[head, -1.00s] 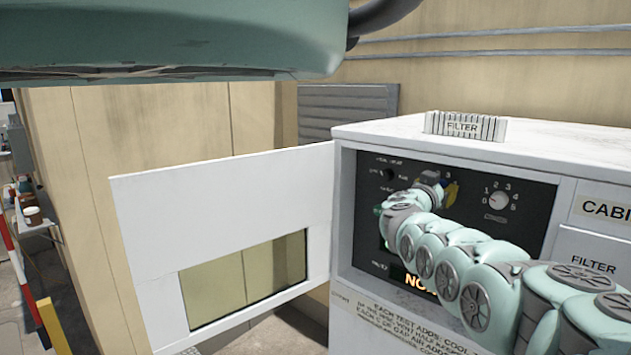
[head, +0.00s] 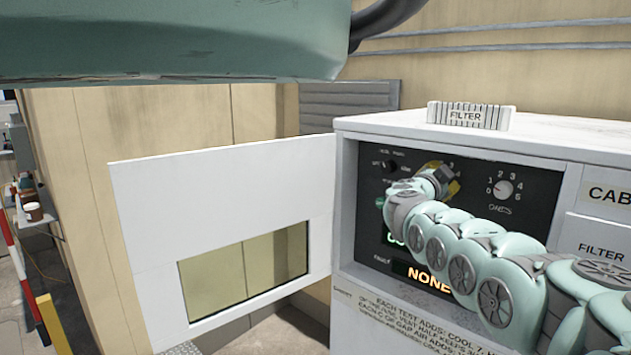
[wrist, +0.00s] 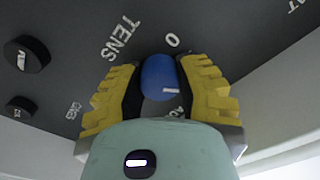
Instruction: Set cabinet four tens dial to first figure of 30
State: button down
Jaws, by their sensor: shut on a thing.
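My gripper (wrist: 160,88) has its yellow fingers closed on both sides of a blue knob (wrist: 160,76) in the wrist view. The knob carries a short white mark near its lower edge. The printed word TENS stands to its left and a 0 above it on the dark panel; other lettering is partly covered. In the head view my gripper (head: 446,178) is at the control panel (head: 530,213), and my arm hides the knob and much of its scale.
The white cabinet door (head: 222,185) stands open at the left. A FILTER box (head: 470,116) sits on top of the cabinet (head: 570,140). The fault display (head: 428,279) reads NONE. Dark knobs (wrist: 27,55) stand left in the wrist view.

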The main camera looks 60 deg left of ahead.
jog(key=m+b, duration=0.1)
jog(key=m, duration=0.1)
jog(key=m+b, duration=0.1)
jog(key=m, duration=0.2)
jog(key=shift+w+d+f+m, duration=0.1)
jog(key=shift+d+m, duration=0.05)
jog(key=shift+m, duration=0.15)
jog(key=m+b, duration=0.3)
jog(key=m, duration=0.2)
jog(key=shift+m, duration=0.3)
jog(key=c, duration=0.6)
grip_release()
jog(key=shift+o, duration=0.2)
